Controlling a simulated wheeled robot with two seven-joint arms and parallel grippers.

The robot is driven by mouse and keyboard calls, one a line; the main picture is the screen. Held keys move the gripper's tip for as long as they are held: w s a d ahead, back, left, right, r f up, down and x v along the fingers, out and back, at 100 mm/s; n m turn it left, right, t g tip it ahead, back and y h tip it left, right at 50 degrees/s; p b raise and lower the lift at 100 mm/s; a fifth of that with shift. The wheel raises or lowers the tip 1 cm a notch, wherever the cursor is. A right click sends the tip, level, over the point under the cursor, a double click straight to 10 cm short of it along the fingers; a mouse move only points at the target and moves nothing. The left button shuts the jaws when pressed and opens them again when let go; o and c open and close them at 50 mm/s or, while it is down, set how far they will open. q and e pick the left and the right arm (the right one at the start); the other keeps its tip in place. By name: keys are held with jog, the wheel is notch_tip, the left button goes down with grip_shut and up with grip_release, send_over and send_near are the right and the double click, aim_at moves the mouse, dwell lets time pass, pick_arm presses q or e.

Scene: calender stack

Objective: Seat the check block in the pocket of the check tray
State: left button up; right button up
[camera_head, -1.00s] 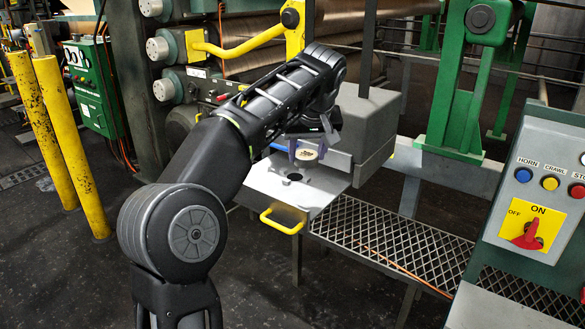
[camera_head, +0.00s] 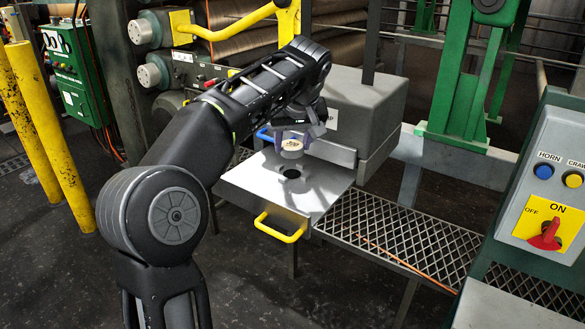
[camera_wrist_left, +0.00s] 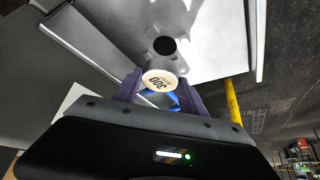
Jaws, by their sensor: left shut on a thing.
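The check block (camera_head: 292,148) is a small round cream-topped disc, and in the left wrist view it (camera_wrist_left: 159,80) shows the marking "300". My left gripper (camera_head: 291,144) is shut on it, with a finger on each side, and holds it above the check tray (camera_head: 262,192). The tray is a flat grey metal plate with a yellow handle (camera_head: 279,233) at its front. Its pocket is a dark round hole (camera_head: 291,174), also seen in the left wrist view (camera_wrist_left: 165,45). The block is apart from the pocket, behind it in the head view. My right gripper is out of view.
A grey box housing (camera_head: 362,110) stands behind the tray at the right. A mesh walkway (camera_head: 400,235) lies to the right. A control panel (camera_head: 550,200) with a red switch is at the far right. Yellow posts (camera_head: 45,140) stand at the left.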

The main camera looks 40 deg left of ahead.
aim_at(293, 176)
pick_arm(q)
jog(key=shift+f, duration=0.75)
notch_tip(293, 176, down, 4)
jog(key=shift+f, duration=0.1)
jog(key=shift+f, duration=0.2)
jog(key=o, duration=1.4)
jog(key=shift+o, duration=0.2)
jog(key=shift+r, duration=0.15)
